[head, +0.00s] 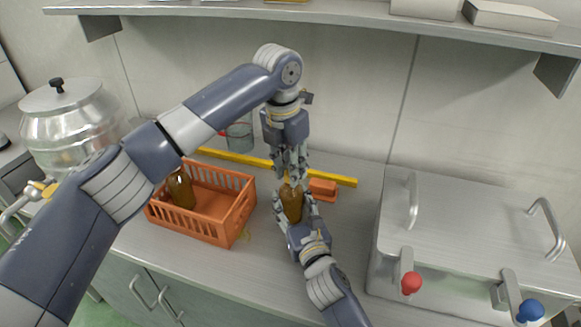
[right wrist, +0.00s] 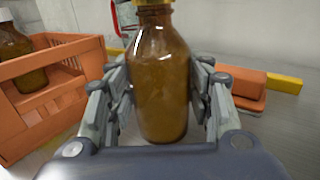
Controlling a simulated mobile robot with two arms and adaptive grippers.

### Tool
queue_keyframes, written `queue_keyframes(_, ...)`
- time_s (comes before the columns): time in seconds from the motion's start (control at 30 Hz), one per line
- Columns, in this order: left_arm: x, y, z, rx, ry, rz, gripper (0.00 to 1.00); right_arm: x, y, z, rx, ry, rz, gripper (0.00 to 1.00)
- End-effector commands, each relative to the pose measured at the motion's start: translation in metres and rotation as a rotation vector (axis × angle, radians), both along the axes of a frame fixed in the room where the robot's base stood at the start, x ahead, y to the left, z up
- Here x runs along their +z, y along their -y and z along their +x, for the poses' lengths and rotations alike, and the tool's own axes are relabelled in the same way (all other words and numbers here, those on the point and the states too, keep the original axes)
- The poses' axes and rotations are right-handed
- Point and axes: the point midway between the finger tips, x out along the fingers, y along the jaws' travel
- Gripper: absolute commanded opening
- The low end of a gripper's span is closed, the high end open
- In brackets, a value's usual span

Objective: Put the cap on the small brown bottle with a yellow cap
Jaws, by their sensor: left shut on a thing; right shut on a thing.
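The small brown bottle (head: 291,204) stands upright on the counter, and its glass body fills the middle of the right wrist view (right wrist: 161,85). My right gripper (head: 293,208) is shut around its body, a finger on each side. My left gripper (head: 291,176) points down straight above the bottle and is shut on the yellow cap. The yellow cap (right wrist: 154,3) shows at the bottle's mouth, cut by the top edge of the right wrist view. The left fingers mostly hide it in the head view; whether it is fully seated cannot be told.
An orange crate (head: 243,209) with another brown bottle (head: 181,188) stands left. Behind are a yellow bar (head: 335,178), an orange block (head: 322,188) and a glass container (head: 240,136). A metal-lidded appliance (head: 470,225) stands right. A shelf (head: 340,14) hangs above.

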Motion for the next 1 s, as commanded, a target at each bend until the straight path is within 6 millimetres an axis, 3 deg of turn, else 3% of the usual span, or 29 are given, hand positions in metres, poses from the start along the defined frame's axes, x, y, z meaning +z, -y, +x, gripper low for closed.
queue_keyframes(0.27,0.0,0.0,0.0,-0.007,0.001,0.0,0.17,-0.001,0.0,0.0,-0.001,-0.003,-0.001,0.0)
queue_keyframes(0.3,0.0,0.0,0.0,-0.007,0.001,0.0,0.32,-0.001,0.0,0.0,-0.001,-0.003,0.0,0.0)
queue_keyframes(0.37,0.0,0.0,0.0,-0.006,0.001,0.0,0.45,-0.001,0.0,0.0,-0.001,-0.003,-0.001,0.0)
queue_keyframes(0.77,0.004,0.0,0.0,-0.006,0.001,0.0,0.45,-0.001,0.0,0.0,-0.001,-0.003,-0.001,0.0)
queue_keyframes(1.0,0.033,0.0,0.0,-0.005,0.001,0.0,0.45,-0.001,0.0,0.0,-0.001,-0.003,-0.001,0.0)
